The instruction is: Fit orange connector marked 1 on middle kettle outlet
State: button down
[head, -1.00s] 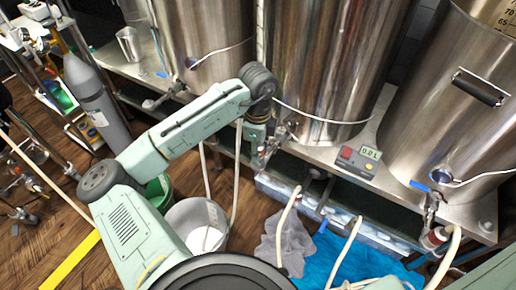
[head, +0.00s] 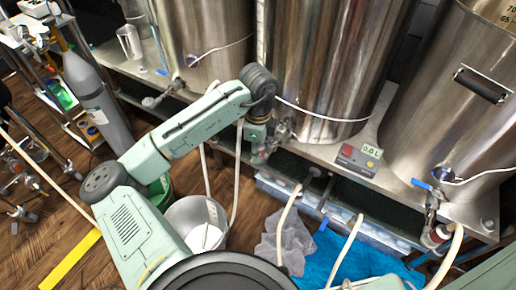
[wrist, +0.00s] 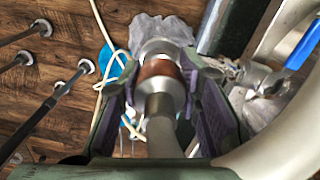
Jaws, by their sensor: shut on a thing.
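The connector (wrist: 158,72) has a brownish-orange band between silver rings, with a pale hose (wrist: 162,135) running from it. My gripper (wrist: 160,82) is shut on it, one finger on each side. No number is readable on it. In the head view my gripper (head: 258,155) hangs just below and left of the outlet valve (head: 284,131) of the middle kettle (head: 320,60). In the wrist view a metal fitting (wrist: 262,80) shows to the right of the connector, apart from it. The connector is too small to make out in the head view.
Other steel kettles (head: 210,40) (head: 450,100) stand on either side, with blue-handled valves. A scale-like box (head: 359,158) sits on the bench. Below are a white bucket (head: 198,222), a blue cloth (head: 350,258), a grey cloth (head: 285,240) and several loose hoses.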

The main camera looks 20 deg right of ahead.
jog(key=shift+f+b, duration=0.35)
jog(key=shift+f, duration=0.35)
jog(key=c, duration=1.1)
grip_release()
notch_tip(320, 180, up, 12)
